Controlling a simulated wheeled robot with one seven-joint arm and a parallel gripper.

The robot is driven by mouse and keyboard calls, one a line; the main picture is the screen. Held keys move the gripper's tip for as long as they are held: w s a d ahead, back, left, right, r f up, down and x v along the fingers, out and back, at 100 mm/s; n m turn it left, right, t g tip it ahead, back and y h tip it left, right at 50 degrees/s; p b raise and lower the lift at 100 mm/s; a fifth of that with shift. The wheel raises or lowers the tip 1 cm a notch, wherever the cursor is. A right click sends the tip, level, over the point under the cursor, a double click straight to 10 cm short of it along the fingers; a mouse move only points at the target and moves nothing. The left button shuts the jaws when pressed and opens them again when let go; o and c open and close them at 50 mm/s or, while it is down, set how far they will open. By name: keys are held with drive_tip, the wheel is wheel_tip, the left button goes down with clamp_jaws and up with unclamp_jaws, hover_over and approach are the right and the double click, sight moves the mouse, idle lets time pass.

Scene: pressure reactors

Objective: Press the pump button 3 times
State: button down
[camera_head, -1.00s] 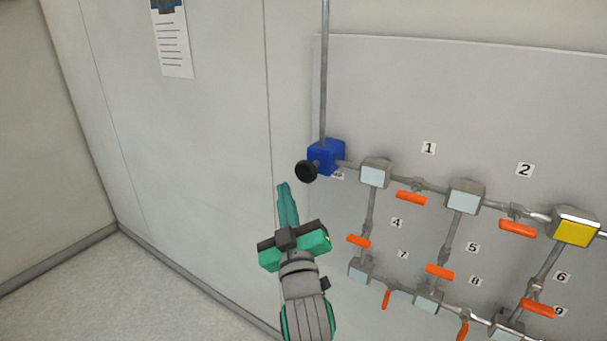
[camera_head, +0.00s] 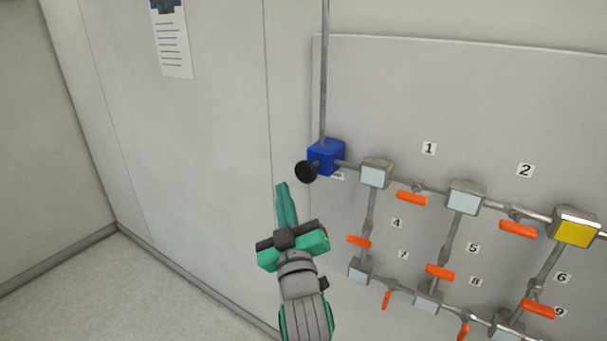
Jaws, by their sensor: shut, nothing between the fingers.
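The pump is a blue box (camera_head: 328,156) on the wall panel, with a vertical pipe rising from its top. Its round black button (camera_head: 306,172) sticks out from the front, toward the lower left. My gripper (camera_head: 282,186) is shut and empty, with its green fingers together. In the picture the fingertips lie a little left of and below the black button, with a gap between them. How far they are from it in depth I cannot tell.
Right of the pump, pipes join grey boxes (camera_head: 465,197), a yellow-faced box (camera_head: 576,228) and orange valve handles (camera_head: 411,198) on the panel (camera_head: 450,100). A paper sheet (camera_head: 175,45) hangs on the wall. The space left of my gripper is clear.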

idle(0.3)
drive_tip(key=shift+s+d, duration=0.1)
drive_tip(key=shift+s, duration=0.1)
idle(0.4)
drive_tip(key=s+a, duration=0.2)
drive_tip(key=shift+s+a, duration=0.2)
drive_tip(key=shift+s, duration=0.15)
drive_tip(key=shift+w, duration=0.1)
